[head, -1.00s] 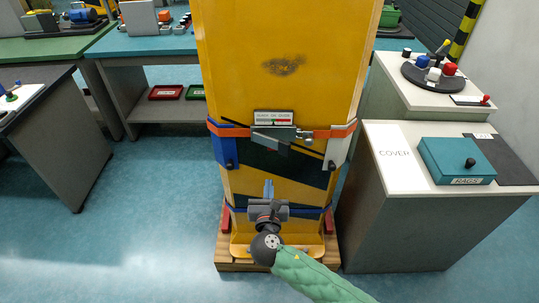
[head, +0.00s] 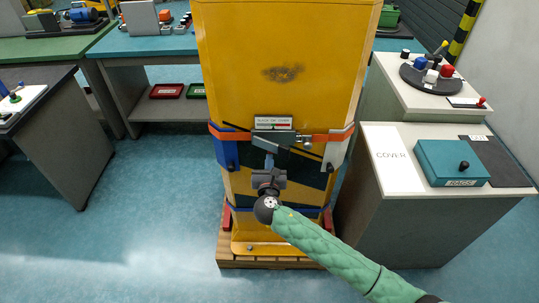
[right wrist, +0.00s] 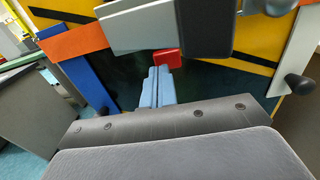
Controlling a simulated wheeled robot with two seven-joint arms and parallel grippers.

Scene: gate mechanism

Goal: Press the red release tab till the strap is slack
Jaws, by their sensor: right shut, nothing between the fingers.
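An orange strap (head: 226,134) runs across the front of a tall yellow cabinet (head: 285,45); it also shows in the right wrist view (right wrist: 74,43). A grey metal buckle (right wrist: 150,25) with a dark handle sits mid-strap. The red release tab (right wrist: 167,59) shows beneath the buckle in the right wrist view; in the head view I cannot make it out. My right gripper (head: 269,162) is shut and empty, just below the buckle. Its blue fingertips (right wrist: 159,70) lie right at the tab's lower edge; I cannot tell whether they touch. My left gripper is not in view.
A blue corner guard (head: 227,153) and a white one (head: 336,151) flank the buckle, each with a dark knob. The cabinet stands on a wooden pallet (head: 270,262). A grey counter with a teal box (head: 452,163) is at the right. Open floor lies at the left.

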